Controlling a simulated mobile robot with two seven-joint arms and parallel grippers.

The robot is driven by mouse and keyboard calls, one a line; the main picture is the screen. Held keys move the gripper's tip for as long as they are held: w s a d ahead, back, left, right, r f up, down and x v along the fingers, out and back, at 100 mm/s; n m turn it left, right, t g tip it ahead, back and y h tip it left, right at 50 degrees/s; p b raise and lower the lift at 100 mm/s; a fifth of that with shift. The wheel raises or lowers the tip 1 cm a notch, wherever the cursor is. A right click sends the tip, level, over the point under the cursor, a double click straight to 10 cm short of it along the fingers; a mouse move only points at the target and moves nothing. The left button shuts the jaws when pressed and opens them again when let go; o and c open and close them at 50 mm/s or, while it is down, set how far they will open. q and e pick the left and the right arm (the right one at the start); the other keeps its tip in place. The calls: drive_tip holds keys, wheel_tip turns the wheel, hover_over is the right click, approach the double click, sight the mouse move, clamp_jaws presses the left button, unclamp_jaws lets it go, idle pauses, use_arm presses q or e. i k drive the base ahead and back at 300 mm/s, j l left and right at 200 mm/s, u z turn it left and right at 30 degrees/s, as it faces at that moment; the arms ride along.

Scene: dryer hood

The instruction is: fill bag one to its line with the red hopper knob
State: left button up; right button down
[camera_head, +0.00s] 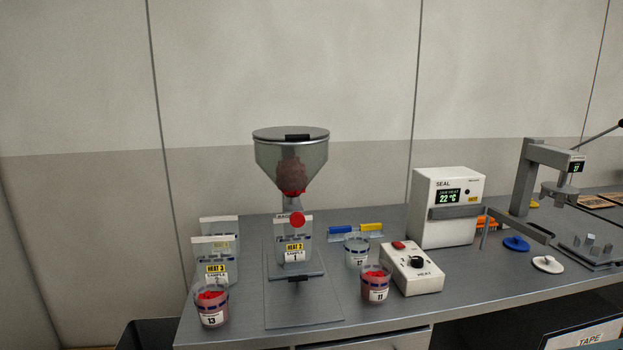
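A clear hopper (270,158) with a grey lid stands over the left part of the bench and holds red material low in its cone. The round red knob (297,219) is at the front of its outlet. A clear bag labelled sample 1 (293,254) stands upright under the outlet on a small grey stand (298,275). A dark blue dashed band crosses the bag; no red fill is visible in it. The knob covers part of the bag's top edge. Neither of my grippers is in view.
Two more bags (214,262) stand left of the hopper. Cups with red contents stand at front left (211,305) and right (375,284); a clear cup (357,250) is behind. A white control box (411,268) and sealer (446,208) stand right. The grey mat (305,312) in front is clear.

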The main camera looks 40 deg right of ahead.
sight(297, 220)
drive_tip(key=z, duration=1.15)
